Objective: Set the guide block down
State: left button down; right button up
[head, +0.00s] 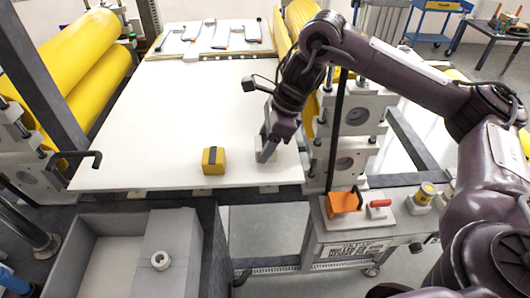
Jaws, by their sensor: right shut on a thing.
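My right gripper (268,142) is low over the right part of the white board (160,110), near the rollers. It is shut on a grey piece (265,152), which seems to be the guide block. The gripper covers part of it, and I cannot tell whether its lower end touches the board. A yellow block (214,161) with a dark stripe sits on the board to the left of the gripper, near the front edge. My left gripper is not in view.
Yellow rollers (97,60) stand at the left. A grey bin (75,240) is below the board's front. The middle of the board is clear.

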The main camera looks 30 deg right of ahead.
jog(key=shift+f, duration=1.05)
jog(key=shift+f+b, duration=0.1)
jog(key=shift+b, duration=0.2)
jog(key=o, duration=1)
jog(key=p+v, duration=0.6)
jog(key=v, duration=0.6)
